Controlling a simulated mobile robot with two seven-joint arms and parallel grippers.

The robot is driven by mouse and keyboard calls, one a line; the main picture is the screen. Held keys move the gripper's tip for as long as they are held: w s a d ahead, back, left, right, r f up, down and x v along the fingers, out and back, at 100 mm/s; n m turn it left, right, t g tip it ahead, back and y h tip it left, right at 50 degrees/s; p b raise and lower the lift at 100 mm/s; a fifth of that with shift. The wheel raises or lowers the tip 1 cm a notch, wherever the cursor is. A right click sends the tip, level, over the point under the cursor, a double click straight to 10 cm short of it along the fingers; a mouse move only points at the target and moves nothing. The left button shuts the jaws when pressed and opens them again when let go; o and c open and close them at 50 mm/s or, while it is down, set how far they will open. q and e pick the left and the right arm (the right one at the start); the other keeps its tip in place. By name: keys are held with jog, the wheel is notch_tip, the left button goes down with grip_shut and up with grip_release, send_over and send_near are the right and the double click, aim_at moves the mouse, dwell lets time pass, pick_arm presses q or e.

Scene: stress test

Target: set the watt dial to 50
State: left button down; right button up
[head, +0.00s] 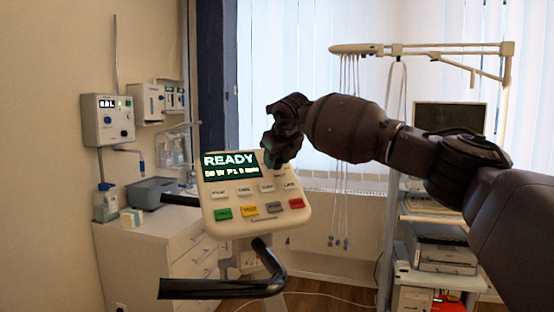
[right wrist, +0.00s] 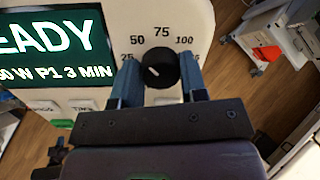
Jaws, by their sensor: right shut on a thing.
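The watt dial (right wrist: 159,70) is a round black knob with a short white mark tilted to the upper left, toward the printed 50. Labels 25, 50, 75 and 100 arc over it, with another partly hidden at right. My right gripper (right wrist: 156,84) is shut on the dial, one finger on each side; it also shows at the console's upper right in the head view (head: 272,160), where it hides the dial. The console (head: 240,229) has a green screen (head: 229,165) reading READY, with 50 W P1 3 MIN below. My left gripper is not in view.
Several buttons line the console below the screen. A black handlebar (head: 220,289) curves in front of it. A white cabinet (head: 150,250) and a wall unit (head: 108,120) stand at left. A cart with a printer (head: 442,257) stands at right, under my arm.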

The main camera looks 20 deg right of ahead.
jog(key=shift+r, duration=0.15)
jog(key=o, duration=0.6)
jog(key=shift+o, duration=0.2)
jog(key=v, duration=1)
jog(key=shift+s+r+b, duration=0.25)
jog(key=shift+s+b, duration=0.05)
jog(key=shift+b, duration=0.05)
